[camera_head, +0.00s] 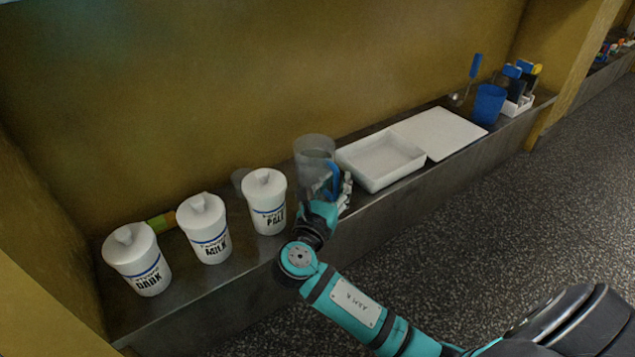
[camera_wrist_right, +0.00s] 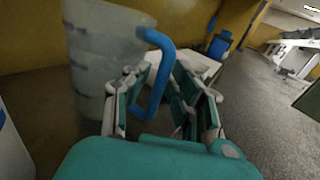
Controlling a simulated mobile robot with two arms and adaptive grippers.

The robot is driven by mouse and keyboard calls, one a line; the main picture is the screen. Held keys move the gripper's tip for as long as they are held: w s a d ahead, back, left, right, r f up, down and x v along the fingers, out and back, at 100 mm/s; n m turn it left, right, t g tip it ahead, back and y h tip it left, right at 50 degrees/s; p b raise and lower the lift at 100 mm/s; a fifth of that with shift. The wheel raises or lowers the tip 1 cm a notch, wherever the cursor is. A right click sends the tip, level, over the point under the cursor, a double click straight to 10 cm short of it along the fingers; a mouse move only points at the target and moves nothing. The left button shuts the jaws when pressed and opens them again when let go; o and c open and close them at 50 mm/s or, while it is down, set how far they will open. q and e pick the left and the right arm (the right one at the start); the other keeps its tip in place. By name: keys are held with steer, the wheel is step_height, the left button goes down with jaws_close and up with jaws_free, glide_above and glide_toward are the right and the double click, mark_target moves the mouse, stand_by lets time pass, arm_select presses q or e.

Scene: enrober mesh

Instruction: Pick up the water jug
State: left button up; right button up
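The water jug (camera_head: 313,155) is clear, with a blue handle, and stands upright on the metal ledge between the white tubs and the white tray. In the right wrist view the jug (camera_wrist_right: 98,55) fills the left side, its blue handle (camera_wrist_right: 160,75) facing me. My right gripper (camera_head: 334,194) is at the handle side of the jug. In the right wrist view the gripper (camera_wrist_right: 162,88) is open, its fingers spread on either side of the handle, with a gap on the right. The jug's lower part is partly hidden by the gripper in the head view. My left gripper is not in view.
White lidded tubs labelled DARK (camera_head: 137,262), MILK (camera_head: 204,232) and PALE (camera_head: 265,205) stand left of the jug. A white tray (camera_head: 384,160), a white board (camera_head: 440,133) and a blue cup (camera_head: 489,104) are to the right. A brown wall (camera_head: 250,80) rises behind.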

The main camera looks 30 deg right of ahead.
steer(key=shift+w+d+r, duration=0.1)
steer(key=shift+w+d, duration=0.05)
jaws_close()
stand_by(0.4)
